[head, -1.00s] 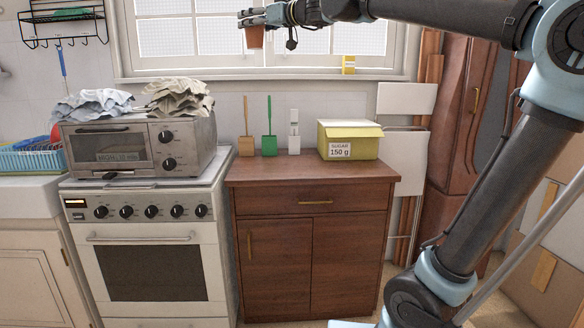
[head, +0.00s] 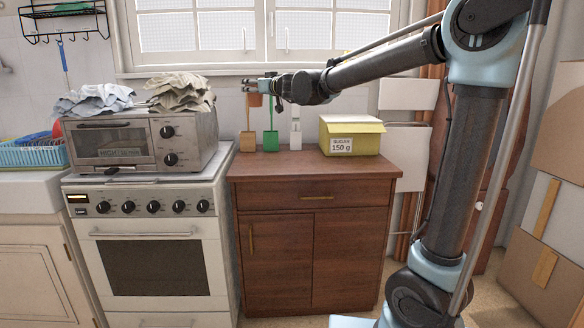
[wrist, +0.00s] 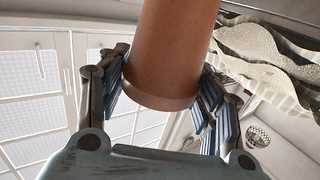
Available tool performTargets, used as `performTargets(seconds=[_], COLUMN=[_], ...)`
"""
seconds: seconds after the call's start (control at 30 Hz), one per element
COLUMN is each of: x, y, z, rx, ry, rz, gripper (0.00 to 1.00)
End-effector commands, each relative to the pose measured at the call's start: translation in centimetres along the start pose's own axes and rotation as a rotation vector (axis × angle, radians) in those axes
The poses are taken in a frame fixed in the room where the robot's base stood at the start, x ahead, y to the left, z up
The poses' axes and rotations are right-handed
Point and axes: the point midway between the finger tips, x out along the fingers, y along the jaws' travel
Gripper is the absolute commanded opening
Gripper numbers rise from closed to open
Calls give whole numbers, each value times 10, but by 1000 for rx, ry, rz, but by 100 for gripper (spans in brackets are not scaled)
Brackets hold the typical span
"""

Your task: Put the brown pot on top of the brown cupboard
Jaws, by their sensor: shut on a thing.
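The brown pot (head: 256,100) shows in small part at my gripper in the head view, above the back left part of the cupboard top in the picture. In the wrist view the pot (wrist: 172,45) fills the upper middle, between the finger pads. My gripper (head: 257,85) is shut on it, and it also shows in the wrist view (wrist: 163,88). The pot is held in the air, apart from the cupboard. The brown cupboard (head: 275,260) stands right of the stove, with a drawer and two doors, all shut. How far the pot is from the wall is unclear.
A yellow sugar box (head: 351,138) stands on the cupboard's back right. Brown (head: 248,142), green (head: 270,141) and white (head: 295,138) utensils stand along its back edge. The front and middle of the top are clear. A toaster oven (head: 115,145) with cloths stands on the stove at left.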

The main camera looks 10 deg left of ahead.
Motion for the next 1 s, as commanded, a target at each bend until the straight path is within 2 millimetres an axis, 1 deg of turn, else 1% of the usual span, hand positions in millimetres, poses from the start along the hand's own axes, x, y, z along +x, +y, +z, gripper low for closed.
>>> performTargets(seconds=[0.03,0.2,0.4,0.5,0.6,0.87,1.0], x=[5,15,19,18,17,16,16], y=[4,16,30,36,40,44,44], z=[15,62,115,136,151,175,197], rx=[1,0,0,0,1,0,0], ry=[-1,-5,-4,-1,0,1,0], rz=[15,62,118,141,157,175,175], gripper=[28,28,28,28,28,28,28])
